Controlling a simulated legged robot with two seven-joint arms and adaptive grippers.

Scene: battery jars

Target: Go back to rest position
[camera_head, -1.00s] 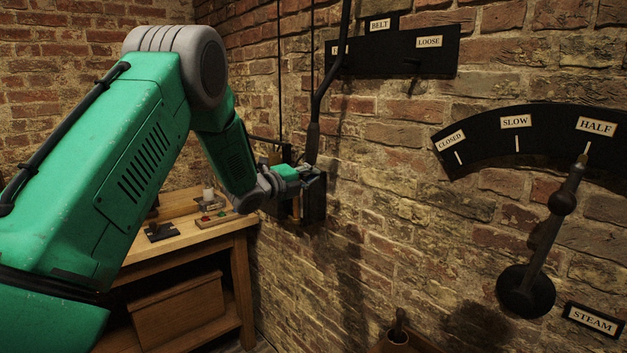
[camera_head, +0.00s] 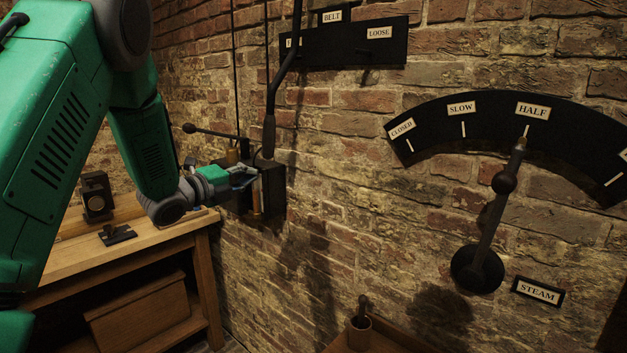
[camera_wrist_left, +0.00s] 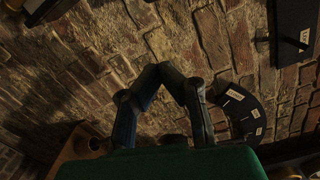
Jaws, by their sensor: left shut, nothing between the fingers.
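My left arm comes in from the left in the head view. Its left gripper (camera_head: 250,177) is by the brick wall, in front of or beside a dark wall box (camera_head: 270,187); I cannot tell whether they touch. In the left wrist view the two dark fingers of the left gripper (camera_wrist_left: 160,72) meet at their tips with nothing between them, and brick wall lies beyond. My right gripper is in neither view.
A wooden bench (camera_head: 190,235) stands below the arm. A steam lever (camera_head: 490,235) points at HALF on its dark arc plate (camera_head: 580,130). A belt plate (camera_head: 340,45) hangs above.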

